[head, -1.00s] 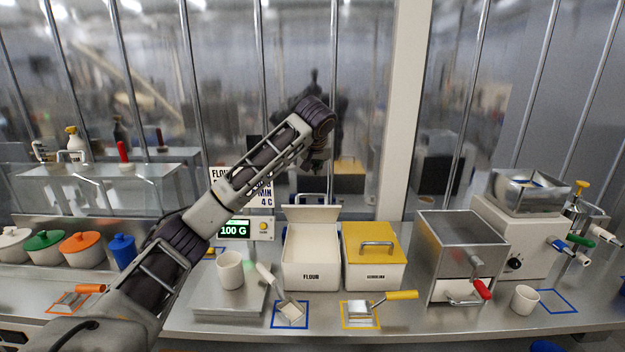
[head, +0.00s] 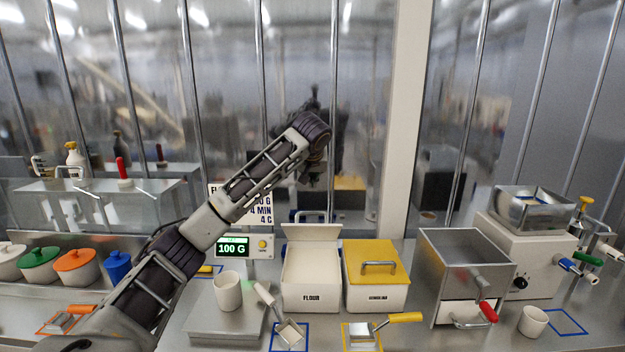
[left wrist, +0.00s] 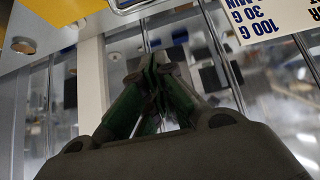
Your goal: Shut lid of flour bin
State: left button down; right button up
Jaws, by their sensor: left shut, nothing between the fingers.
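The white flour bin (head: 310,297) stands on the steel counter in the head view, its label facing me. Its white lid (head: 311,233) is open, tilted up at the back edge, and the inside shows. My left arm comes in from the left, and its gripper (head: 312,172) is above and behind the bin, apart from the lid. In the left wrist view my left gripper (left wrist: 155,70) has its green fingers together with nothing between them. My right gripper is not in view.
A bin with a yellow lid (head: 362,259) stands right beside the flour bin. A scale display (head: 233,248), a white cup (head: 227,291) and a scoop (head: 289,333) are to the left and front. A steel hopper box (head: 465,255) is to the right. Glass panels stand behind.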

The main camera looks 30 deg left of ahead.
pick_arm(q)
jog(key=p, duration=0.2)
send_over(313, 212)
jog(key=w+a, duration=0.1)
jog(key=w, duration=0.1)
notch_tip(313, 212, down, 4)
jog(key=f, duration=0.3)
jog(key=s+f+p, duration=0.1)
jog(key=f, duration=0.1)
jog(key=shift+d+f, duration=0.1)
jog(key=shift+f, duration=0.1)
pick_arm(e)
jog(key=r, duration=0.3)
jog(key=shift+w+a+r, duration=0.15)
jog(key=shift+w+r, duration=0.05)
pick_arm(q)
jog(key=shift+f, duration=0.1)
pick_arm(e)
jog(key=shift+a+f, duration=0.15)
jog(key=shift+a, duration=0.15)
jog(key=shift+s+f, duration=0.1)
